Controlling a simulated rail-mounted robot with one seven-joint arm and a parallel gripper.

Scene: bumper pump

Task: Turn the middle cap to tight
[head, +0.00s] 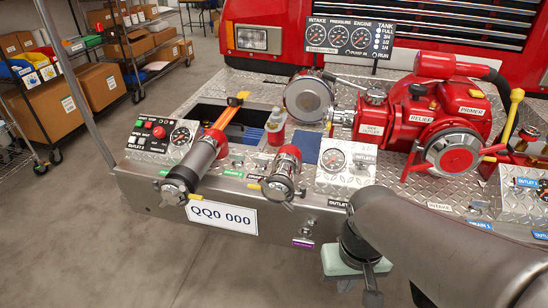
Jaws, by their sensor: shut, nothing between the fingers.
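The red pump (420,112) sits on the diamond-plate bumper. A grey round cap with a red centre (453,151) faces forward on the pump, with a yellow handle at its right. Another large grey round cap (308,98) is on the pipe at the pump's left. I cannot tell for sure which cap is the middle one, nor how tight either is. My gripper (372,288) is at the bottom, below and in front of the bumper, pointing down. It is shut and empty, and apart from both caps. My arm covers part of the bumper's right side.
Shelves with boxes (102,85) are far left. The floor at lower left is clear.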

